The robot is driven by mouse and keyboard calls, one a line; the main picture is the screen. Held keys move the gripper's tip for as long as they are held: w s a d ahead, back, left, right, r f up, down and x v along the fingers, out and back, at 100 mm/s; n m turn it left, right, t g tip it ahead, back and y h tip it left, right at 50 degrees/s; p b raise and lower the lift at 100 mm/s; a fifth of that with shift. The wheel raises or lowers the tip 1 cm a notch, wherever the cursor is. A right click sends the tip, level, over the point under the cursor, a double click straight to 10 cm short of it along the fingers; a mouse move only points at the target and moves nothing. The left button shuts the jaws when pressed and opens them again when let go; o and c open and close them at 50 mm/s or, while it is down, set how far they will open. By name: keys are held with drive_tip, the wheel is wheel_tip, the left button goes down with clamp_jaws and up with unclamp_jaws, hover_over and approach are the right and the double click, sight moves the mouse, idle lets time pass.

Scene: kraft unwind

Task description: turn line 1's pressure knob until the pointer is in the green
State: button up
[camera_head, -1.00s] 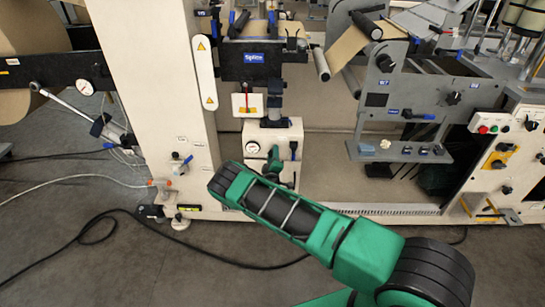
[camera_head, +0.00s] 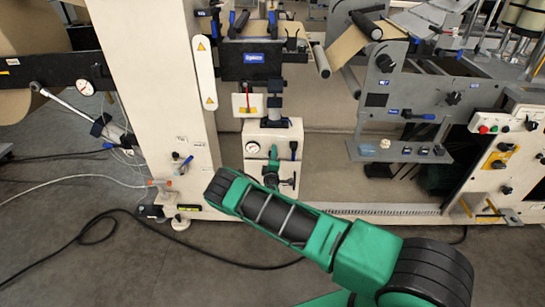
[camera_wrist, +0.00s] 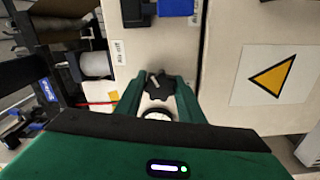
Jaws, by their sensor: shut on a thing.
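In the wrist view a black lobed knob (camera_wrist: 156,91) with a pale pointer mark sits on a cream panel (camera_wrist: 160,50). My gripper (camera_wrist: 159,84) has its two green fingers on either side of the knob, shut on it. A round white gauge (camera_wrist: 157,115) shows just below the knob, partly cut off by my gripper body; its pointer and green zone cannot be read. In the head view my gripper (camera_head: 273,160) is at the front of a cream box (camera_head: 285,131), right of a small round gauge (camera_head: 253,148). The knob is hidden there.
A splice unit (camera_head: 252,72) is above. A cream column (camera_head: 165,95) with valves stands at left. A black cable (camera_head: 110,215) lies on the open floor.

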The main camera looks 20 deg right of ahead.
drive_tip(key=o, duration=1.1)
drive_tip(key=shift+a+f, duration=0.3)
drive_tip(key=shift+a, duration=0.1)
drive_tip(key=shift+c, duration=0.2)
drive_tip(key=shift+d+r, duration=0.15)
drive_tip(key=shift+d, duration=0.05)
drive_tip(key=shift+s, duration=0.1)
drive_tip(key=v, duration=1)
drive_tip(key=shift+s+a, duration=0.2)
